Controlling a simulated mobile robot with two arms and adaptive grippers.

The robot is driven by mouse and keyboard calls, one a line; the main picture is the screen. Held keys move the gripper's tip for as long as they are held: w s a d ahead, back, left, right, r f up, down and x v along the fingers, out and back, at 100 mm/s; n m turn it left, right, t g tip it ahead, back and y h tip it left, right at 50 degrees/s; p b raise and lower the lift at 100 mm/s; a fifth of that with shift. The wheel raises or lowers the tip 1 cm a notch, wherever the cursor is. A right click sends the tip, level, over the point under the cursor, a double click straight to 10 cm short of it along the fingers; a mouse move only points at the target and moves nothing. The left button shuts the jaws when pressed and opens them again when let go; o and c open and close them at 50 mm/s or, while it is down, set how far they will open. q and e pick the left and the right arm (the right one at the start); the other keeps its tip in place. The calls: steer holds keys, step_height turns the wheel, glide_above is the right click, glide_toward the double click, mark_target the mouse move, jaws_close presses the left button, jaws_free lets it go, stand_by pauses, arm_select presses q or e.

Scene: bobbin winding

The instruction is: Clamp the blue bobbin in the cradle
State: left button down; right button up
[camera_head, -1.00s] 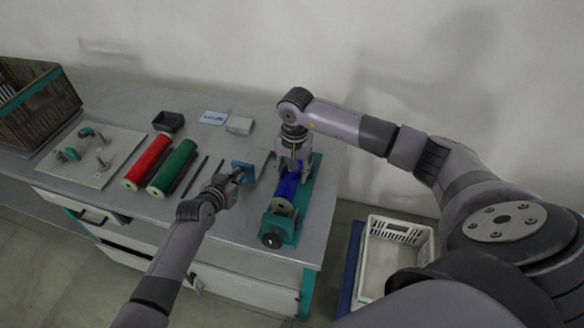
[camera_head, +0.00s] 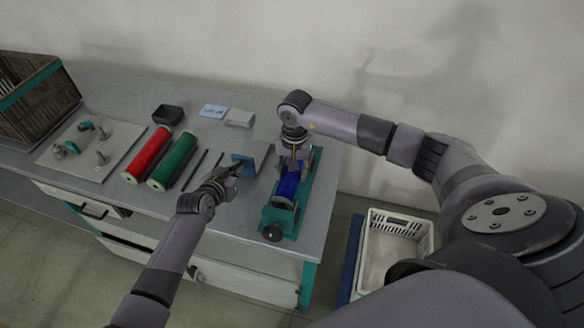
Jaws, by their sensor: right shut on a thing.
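The blue bobbin (camera_head: 288,184) lies lengthwise in the teal cradle (camera_head: 304,197), between its end supports. My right gripper (camera_head: 292,168) comes down from above at the bobbin's far end and is shut on it. The cradle's round dark knob (camera_head: 272,233) is at its near end. My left gripper (camera_head: 235,171) is left of the cradle, beside a small blue plate (camera_head: 245,163). Its fingers are small here and I cannot tell whether they are open or shut.
A red roll (camera_head: 149,154) and a green roll (camera_head: 173,160) lie left, beside dark rods (camera_head: 195,170). A pegboard plate (camera_head: 90,150), black tray (camera_head: 168,115) and wooden crate (camera_head: 35,90) are farther left. A white basket (camera_head: 393,252) stands right of the bench.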

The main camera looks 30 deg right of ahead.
arm_select(q)
steer(key=shift+d+r, duration=0.1)
steer(key=shift+r, duration=0.05)
arm_select(e)
steer(key=shift+f, duration=0.6)
steer(key=o, duration=1.4)
steer(key=shift+o, duration=0.2)
